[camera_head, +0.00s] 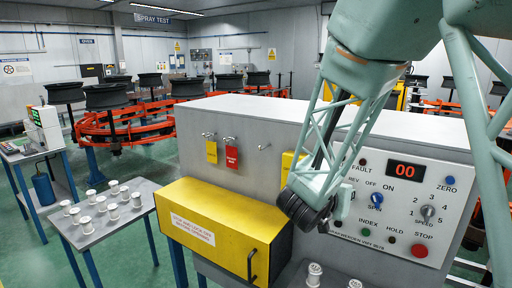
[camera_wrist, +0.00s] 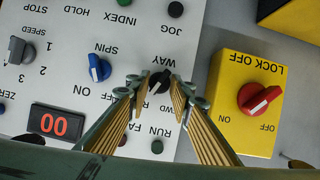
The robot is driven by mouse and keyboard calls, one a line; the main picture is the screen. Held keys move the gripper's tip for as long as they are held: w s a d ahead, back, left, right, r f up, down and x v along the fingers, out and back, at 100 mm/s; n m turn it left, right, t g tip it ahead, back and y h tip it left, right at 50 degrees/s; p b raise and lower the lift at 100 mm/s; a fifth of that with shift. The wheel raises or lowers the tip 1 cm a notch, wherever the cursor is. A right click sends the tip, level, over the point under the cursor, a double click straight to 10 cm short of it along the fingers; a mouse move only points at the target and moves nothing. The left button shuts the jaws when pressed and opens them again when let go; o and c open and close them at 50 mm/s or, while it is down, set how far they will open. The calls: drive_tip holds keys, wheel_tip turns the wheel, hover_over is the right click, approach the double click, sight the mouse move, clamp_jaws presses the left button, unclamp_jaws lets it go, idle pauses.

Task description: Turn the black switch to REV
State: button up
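The black switch (camera_wrist: 159,82) is a round dark knob on the light grey control panel, beside the word WAY in the wrist view. That view shows the panel upside down. My gripper (camera_wrist: 157,90) has its two ribbed fingers apart, with the tips on either side of the black switch. I cannot tell whether the tips touch it. FWD shows partly beside the right finger; REV is not clear in the wrist view. The knob's pointer direction is hard to tell. In the head view my gripper (camera_head: 308,212) is at the panel's left part and hides the switch.
A blue SPIN knob (camera_wrist: 99,68) sits close to the left finger. A yellow LOCK OFF box (camera_wrist: 239,135) with a red knob (camera_wrist: 258,99) is to the right. A red 00 display (camera_wrist: 55,123) and a grey SPEED knob (camera_wrist: 21,50) are farther left.

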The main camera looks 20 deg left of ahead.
drive_tip(key=shift+r+p, duration=0.1)
drive_tip(key=shift+p, duration=0.35)
drive_tip(key=shift+a+n+h+p, duration=0.2)
drive_tip(key=shift+n+h+p, duration=0.8)
drive_tip(key=shift+n+p, duration=0.4)
drive_tip(key=p+v, duration=0.2)
drive_tip(key=v, duration=1.2)
drive_tip(key=w+a+r+n+y, duration=0.1)
drive_tip(key=w+a+r+y, duration=0.1)
drive_tip(key=a, duration=0.5)
drive_tip(key=w+a+r+n+y, duration=0.1)
drive_tip(key=w+a+r+y, duration=0.1)
drive_tip(key=w+a, duration=0.3)
drive_tip(key=w+a+r+n+y, duration=0.1)
drive_tip(key=w+a+r+y, duration=0.1)
drive_tip(key=a, duration=0.9)
drive_tip(key=shift+w+y+b, duration=0.4)
drive_tip(key=shift+w+b, duration=0.05)
drive_tip(key=shift+w, duration=0.35)
